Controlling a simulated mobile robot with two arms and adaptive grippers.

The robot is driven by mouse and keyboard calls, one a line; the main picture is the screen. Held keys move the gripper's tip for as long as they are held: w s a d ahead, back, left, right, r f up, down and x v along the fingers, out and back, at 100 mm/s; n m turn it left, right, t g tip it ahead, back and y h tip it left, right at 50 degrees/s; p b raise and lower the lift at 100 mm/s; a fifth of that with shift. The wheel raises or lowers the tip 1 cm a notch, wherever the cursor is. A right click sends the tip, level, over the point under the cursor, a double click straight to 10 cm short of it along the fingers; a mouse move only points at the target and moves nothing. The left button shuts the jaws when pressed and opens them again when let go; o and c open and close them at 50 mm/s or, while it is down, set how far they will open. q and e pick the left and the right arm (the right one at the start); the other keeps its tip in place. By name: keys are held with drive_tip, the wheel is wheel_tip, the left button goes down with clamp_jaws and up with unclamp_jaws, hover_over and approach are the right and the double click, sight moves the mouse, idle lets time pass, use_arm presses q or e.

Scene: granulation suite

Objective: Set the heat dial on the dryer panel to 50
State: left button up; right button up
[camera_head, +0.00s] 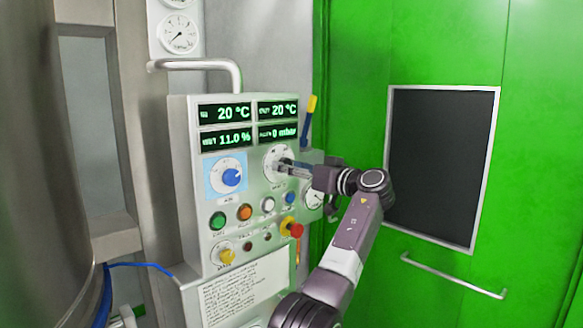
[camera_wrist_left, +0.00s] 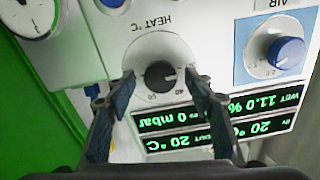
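The dryer panel (camera_head: 190,160) is a pale box with green displays, dials and coloured buttons. The heat dial (camera_head: 270,172) is a round pale plate with a dark knob, right of the blue air dial (camera_head: 231,177). In the left wrist view, upside down, the heat dial's black knob (camera_wrist_left: 160,75) shows with "HEAT °C" lettering; its pointer setting is too small to read. My left gripper (camera_head: 288,166) is at the heat dial. In the wrist view, my left gripper's fingers (camera_wrist_left: 160,92) are spread wide either side of the knob, with gaps. My right gripper is not in view.
The displays (camera_head: 248,122) read 20 °C, 20 °C, 11.0 % and 0 mbar. Below the dials are several buttons and a red emergency knob (camera_head: 291,228). A metal handle (camera_head: 200,64) tops the panel. A green door (camera_head: 440,40) with a dark window stands right.

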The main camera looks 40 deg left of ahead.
use_arm(q)
drive_tip(key=c, duration=1.1)
drive_tip(key=shift+o, duration=0.2)
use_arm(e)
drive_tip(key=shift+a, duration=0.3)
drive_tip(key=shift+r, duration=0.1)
use_arm(q)
drive_tip(key=shift+r+m+p, duration=0.1)
drive_tip(key=shift+m+p, duration=7.95)
drive_tip(key=shift+m, duration=3.85)
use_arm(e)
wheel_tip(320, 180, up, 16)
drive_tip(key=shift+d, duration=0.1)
